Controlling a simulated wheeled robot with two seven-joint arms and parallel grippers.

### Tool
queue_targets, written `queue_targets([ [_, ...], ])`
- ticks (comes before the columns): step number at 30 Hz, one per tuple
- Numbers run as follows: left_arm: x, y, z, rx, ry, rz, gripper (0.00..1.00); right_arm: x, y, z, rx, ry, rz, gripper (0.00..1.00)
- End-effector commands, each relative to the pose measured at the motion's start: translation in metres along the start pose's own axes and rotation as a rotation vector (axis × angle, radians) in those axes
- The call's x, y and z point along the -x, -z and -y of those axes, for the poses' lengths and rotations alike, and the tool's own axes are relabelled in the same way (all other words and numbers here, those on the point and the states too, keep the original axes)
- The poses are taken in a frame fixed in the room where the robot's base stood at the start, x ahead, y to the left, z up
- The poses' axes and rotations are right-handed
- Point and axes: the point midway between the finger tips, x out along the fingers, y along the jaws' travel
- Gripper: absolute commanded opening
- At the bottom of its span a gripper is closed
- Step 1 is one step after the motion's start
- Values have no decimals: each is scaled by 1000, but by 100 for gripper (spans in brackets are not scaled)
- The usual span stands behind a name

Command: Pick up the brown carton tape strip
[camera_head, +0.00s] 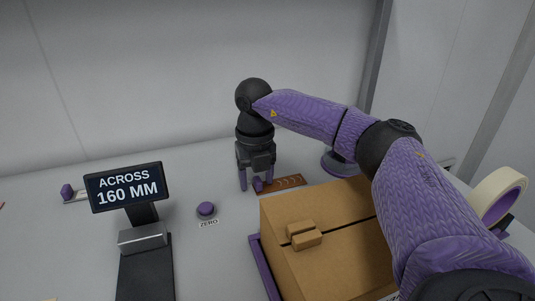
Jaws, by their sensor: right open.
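The brown strip (289,183) lies flat on the table behind the box, with faint markings on it. A small purple knob (258,184) is at its left end. My right gripper (255,184) points down over that left end. Its purple fingers are apart, with the knob between them in the picture. I cannot tell whether the fingers touch the knob. My left gripper is not in view.
A cardboard box (330,270) with small brown blocks (304,235) on top stands in front, beside my right arm. A display reading "ACROSS 160 MM" (127,187) stands left. A purple ZERO button (206,209), another knobbed strip (78,197) and a cream tape roll (489,193) are around.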

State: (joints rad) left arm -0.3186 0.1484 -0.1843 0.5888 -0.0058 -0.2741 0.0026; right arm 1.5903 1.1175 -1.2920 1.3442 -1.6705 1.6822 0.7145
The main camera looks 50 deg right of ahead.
Motion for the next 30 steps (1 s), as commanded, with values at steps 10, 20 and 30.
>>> queue_targets([
  [10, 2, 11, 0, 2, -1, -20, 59, 3, 0, 0, 0, -1, 1, 17],
  [20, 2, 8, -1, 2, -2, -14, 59, 3, 0, 0, -1, -1, 1, 0],
  [30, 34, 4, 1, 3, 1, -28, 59, 60, 0, 0, -1, -6, 8, 0],
])
